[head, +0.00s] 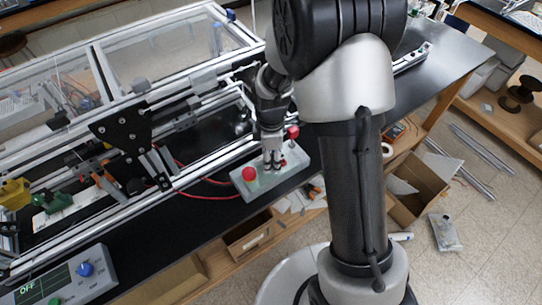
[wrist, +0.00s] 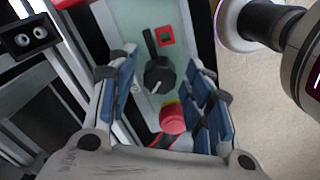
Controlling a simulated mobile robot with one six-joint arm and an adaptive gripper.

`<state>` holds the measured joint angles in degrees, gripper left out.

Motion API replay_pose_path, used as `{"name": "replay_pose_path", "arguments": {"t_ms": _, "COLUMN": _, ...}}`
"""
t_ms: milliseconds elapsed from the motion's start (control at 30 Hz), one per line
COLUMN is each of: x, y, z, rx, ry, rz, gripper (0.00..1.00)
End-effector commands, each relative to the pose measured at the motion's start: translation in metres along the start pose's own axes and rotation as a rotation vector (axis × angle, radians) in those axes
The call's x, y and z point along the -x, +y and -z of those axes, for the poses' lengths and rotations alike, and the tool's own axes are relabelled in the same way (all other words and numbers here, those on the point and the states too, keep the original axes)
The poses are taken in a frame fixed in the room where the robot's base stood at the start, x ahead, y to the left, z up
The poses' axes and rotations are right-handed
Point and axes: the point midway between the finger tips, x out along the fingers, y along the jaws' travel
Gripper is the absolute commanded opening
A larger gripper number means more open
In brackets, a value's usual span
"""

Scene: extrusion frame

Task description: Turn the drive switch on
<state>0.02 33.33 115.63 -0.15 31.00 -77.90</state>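A grey control box (head: 262,187) lies at the bench's front edge in the head view, and its pale panel (wrist: 139,24) fills the middle of the wrist view. A black rotary switch (wrist: 158,76) with a white pointer line, apparently the drive switch, sits on it. A red square (wrist: 166,37) is beyond the switch, and a red button (head: 250,174) is also on the box, seen in the wrist view (wrist: 172,118). My gripper (head: 271,163) points down over the box. Its blue-padded fingers are apart, one on each side of the switch, with visible gaps. The switch is hidden in the head view.
Another grey box (head: 83,284) at lower left has a display reading OFF and a blue knob (head: 86,269). An aluminium extrusion frame (head: 190,172) runs behind the control box. Red cables (head: 207,196) lie left of the box. The black benchtop (head: 150,240) is clear between the boxes.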

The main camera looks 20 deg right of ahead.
Motion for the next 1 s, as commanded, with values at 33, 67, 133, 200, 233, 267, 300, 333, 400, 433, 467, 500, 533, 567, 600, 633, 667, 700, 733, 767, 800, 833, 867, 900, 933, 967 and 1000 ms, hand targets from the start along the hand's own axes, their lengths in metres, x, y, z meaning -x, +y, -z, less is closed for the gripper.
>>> {"name": "replay_pose_path", "arguments": {"t_ms": 33, "x": 0.0001, "y": 0.0, "z": 0.0, "rx": 0.0, "ry": 0.0, "rz": 0.0, "gripper": 0.41}}
{"name": "replay_pose_path", "arguments": {"t_ms": 67, "x": 0.0001, "y": 0.0, "z": 0.0, "rx": 0.0, "ry": 0.0, "rz": 0.0, "gripper": 0.39}}
{"name": "replay_pose_path", "arguments": {"t_ms": 133, "x": 0.0001, "y": 0.0, "z": 0.0, "rx": 0.0, "ry": 0.0, "rz": 0.0, "gripper": 0.34}}
{"name": "replay_pose_path", "arguments": {"t_ms": 200, "x": 0.0002, "y": 0.0, "z": 0.0, "rx": 0.0, "ry": 0.0, "rz": 0.0, "gripper": 0.29}}
{"name": "replay_pose_path", "arguments": {"t_ms": 233, "x": 0.0002, "y": 0.0, "z": 0.0, "rx": 0.0, "ry": 0.0, "rz": 0.0, "gripper": 0.27}}
{"name": "replay_pose_path", "arguments": {"t_ms": 267, "x": 0.0002, "y": 0.0, "z": 0.0, "rx": 0.0, "ry": 0.0, "rz": 0.0, "gripper": 0.25}}
{"name": "replay_pose_path", "arguments": {"t_ms": 300, "x": 0.0002, "y": 0.0, "z": 0.0, "rx": 0.0, "ry": 0.0, "rz": 0.0, "gripper": 0.23}}
{"name": "replay_pose_path", "arguments": {"t_ms": 333, "x": 0.0002, "y": 0.0, "z": 0.0, "rx": 0.0, "ry": 0.0, "rz": 0.0, "gripper": 0.21}}
{"name": "replay_pose_path", "arguments": {"t_ms": 400, "x": 0.0002, "y": 0.0, "z": 0.0, "rx": 0.0, "ry": 0.0, "rz": 0.0, "gripper": 0.16}}
{"name": "replay_pose_path", "arguments": {"t_ms": 433, "x": 0.0002, "y": 0.0, "z": 0.0, "rx": 0.0, "ry": 0.0, "rz": 0.0, "gripper": 0.14}}
{"name": "replay_pose_path", "arguments": {"t_ms": 467, "x": 0.0002, "y": 0.0, "z": 0.0, "rx": 0.0, "ry": 0.0, "rz": 0.0, "gripper": 0.12}}
{"name": "replay_pose_path", "arguments": {"t_ms": 500, "x": 0.0002, "y": 0.0, "z": 0.0, "rx": 0.0, "ry": 0.0, "rz": 0.0, "gripper": 0.09}}
{"name": "replay_pose_path", "arguments": {"t_ms": 533, "x": 0.0002, "y": 0.0, "z": 0.0, "rx": 0.0, "ry": 0.0, "rz": 0.0, "gripper": 0.07}}
{"name": "replay_pose_path", "arguments": {"t_ms": 567, "x": 0.0002, "y": 0.0, "z": 0.0, "rx": 0.0, "ry": 0.0, "rz": 0.0, "gripper": 0.05}}
{"name": "replay_pose_path", "arguments": {"t_ms": 600, "x": 0.0002, "y": 0.0, "z": 0.0, "rx": 0.0, "ry": 0.0, "rz": 0.0, "gripper": 0.03}}
{"name": "replay_pose_path", "arguments": {"t_ms": 633, "x": 0.0002, "y": 0.0, "z": 0.0, "rx": 0.0, "ry": 0.0, "rz": 0.0, "gripper": 0.03}}
{"name": "replay_pose_path", "arguments": {"t_ms": 667, "x": 0.0002, "y": 0.0, "z": 0.0, "rx": -0.001, "ry": 0.0, "rz": 0.0, "gripper": 0.03}}
{"name": "replay_pose_path", "arguments": {"t_ms": 700, "x": 0.0002, "y": -0.0001, "z": 0.0, "rx": -0.002, "ry": 0.0, "rz": 0.0, "gripper": 0.03}}
{"name": "replay_pose_path", "arguments": {"t_ms": 733, "x": 0.0002, "y": -0.0001, "z": -0.0001, "rx": -0.004, "ry": 0.0, "rz": 0.0, "gripper": 0.03}}
{"name": "replay_pose_path", "arguments": {"t_ms": 767, "x": 0.0002, "y": -0.0001, "z": 0.0, "rx": -0.007, "ry": 0.0, "rz": 0.0, "gripper": 0.03}}
{"name": "replay_pose_path", "arguments": {"t_ms": 800, "x": 0.0002, "y": -0.0001, "z": 0.0, "rx": -0.014, "ry": 0.0, "rz": 0.001, "gripper": 0.03}}
{"name": "replay_pose_path", "arguments": {"t_ms": 833, "x": 0.0002, "y": -0.0001, "z": 0.0, "rx": -0.02, "ry": 0.0, "rz": 0.001, "gripper": 0.03}}
{"name": "replay_pose_path", "arguments": {"t_ms": 867, "x": 0.0002, "y": -0.0001, "z": 0.0, "rx": -0.027, "ry": 0.0, "rz": 0.001, "gripper": 0.03}}
{"name": "replay_pose_path", "arguments": {"t_ms": 900, "x": 0.0002, "y": -0.0001, "z": 0.0, "rx": -0.039, "ry": 0.0, "rz": 0.001, "gripper": 0.03}}
{"name": "replay_pose_path", "arguments": {"t_ms": 933, "x": 0.0002, "y": -0.0001, "z": 0.0, "rx": -0.051, "ry": 0.0, "rz": 0.001, "gripper": 0.03}}
{"name": "replay_pose_path", "arguments": {"t_ms": 967, "x": 0.0003, "y": -0.0001, "z": 0.0, "rx": -0.063, "ry": 0.0, "rz": 0.001, "gripper": 0.03}}
{"name": "replay_pose_path", "arguments": {"t_ms": 1000, "x": 0.0003, "y": -0.0002, "z": 0.0001, "rx": -0.083, "ry": 0.001, "rz": 0.001, "gripper": 0.03}}
